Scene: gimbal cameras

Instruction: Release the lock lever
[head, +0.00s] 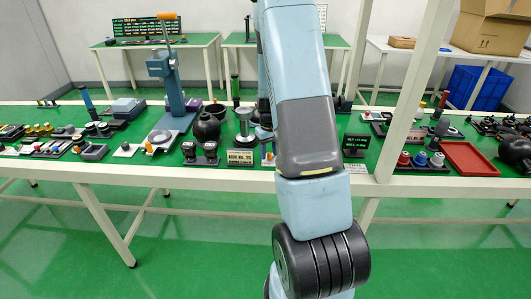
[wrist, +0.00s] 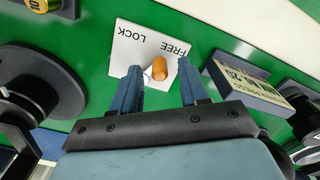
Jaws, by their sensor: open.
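The lock lever is a short orange knob (wrist: 159,69) on a white plate (wrist: 122,52) marked LOCK and FREE, lettered upside down in the wrist view. In the head view a bit of orange knob (head: 269,155) shows beside my arm, right of a number sign; my arm hides the gripper there.
In the wrist view a number sign (wrist: 250,82) stands close right of the plate, and a large black round part (wrist: 38,88) is at left. In the head view a blue press (head: 175,95) and many small parts crowd the bench. A red tray (head: 468,158) lies at right.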

